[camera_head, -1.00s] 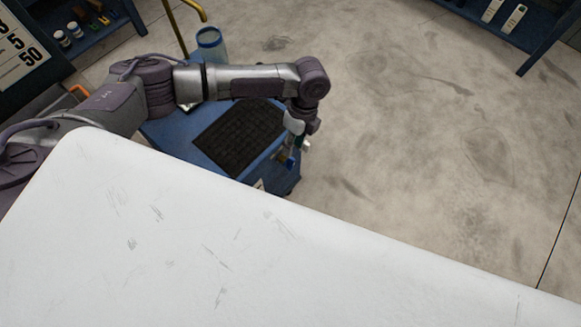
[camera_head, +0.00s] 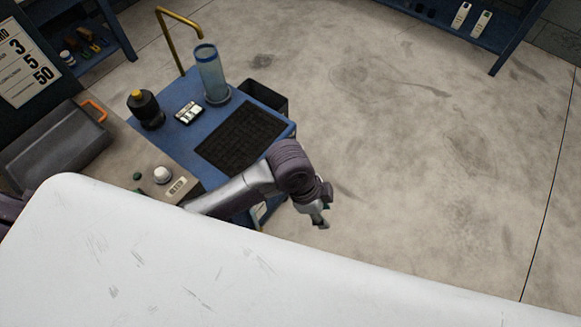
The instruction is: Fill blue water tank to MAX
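A tall see-through bluish cylinder (camera_head: 211,75) with a dark blue rim stands upright at the back of the blue cart (camera_head: 190,146). It looks like the water tank; no MAX mark or water level can be made out. A brass-coloured bent pipe (camera_head: 177,35) rises behind it, with its end to the left of the rim. My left gripper (camera_head: 321,220) is beyond the cart's front right corner, over the floor and well away from the cylinder. Its fingers are too small to tell open from shut. My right gripper is not in view.
On the cart are a black ribbed mat (camera_head: 240,137), a dark bottle with a yellow top (camera_head: 146,108) and a small device with a display (camera_head: 188,112). A grey box (camera_head: 60,148) with an orange handle is at left. Open floor lies right. A white scuffed surface fills the bottom.

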